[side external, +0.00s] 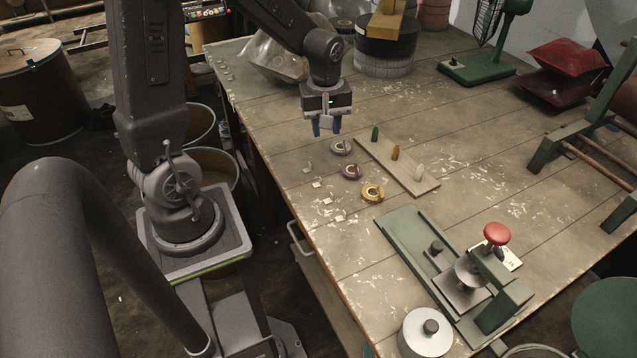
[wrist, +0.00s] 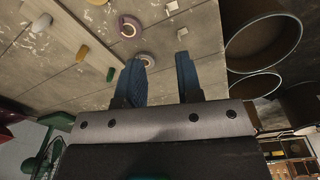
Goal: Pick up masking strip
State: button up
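Three small tape rolls lie in a row on the table: a grey-white roll (side external: 341,147), a purple roll (side external: 352,171) and a yellow roll (side external: 372,192). I cannot tell which is the masking strip. My gripper (side external: 327,127) points down above the table, just beyond the grey-white roll, with its blue fingers apart and nothing between them. In the wrist view, the grey-white roll (wrist: 147,59) shows at the left fingertip of my gripper (wrist: 165,57), partly hidden by it. The purple roll (wrist: 128,27) is farther up, and the yellow roll (wrist: 97,2) is cut off at the top edge.
A wooden board (side external: 407,170) with green, yellow and white pegs lies beside the rolls. Small pale scraps (side external: 327,201) lie near the table's left edge. A green winding fixture (side external: 440,262) with a red knob (side external: 497,233) stands in front. Large rolls (side external: 385,50) stand behind.

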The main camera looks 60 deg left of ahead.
jog(key=f, duration=0.4)
jog(key=a+f+n, duration=0.1)
jog(key=f, duration=0.3)
jog(key=a+f+n, duration=0.1)
jog(key=f, duration=0.2)
jog(key=shift+a+f+g, duration=0.2)
jog(key=shift+f+g, duration=0.2)
jog(key=shift+w+a+f, duration=0.1)
jog(key=shift+f, duration=2.75)
jog(key=shift+c, duration=0.3)
grip_shut()
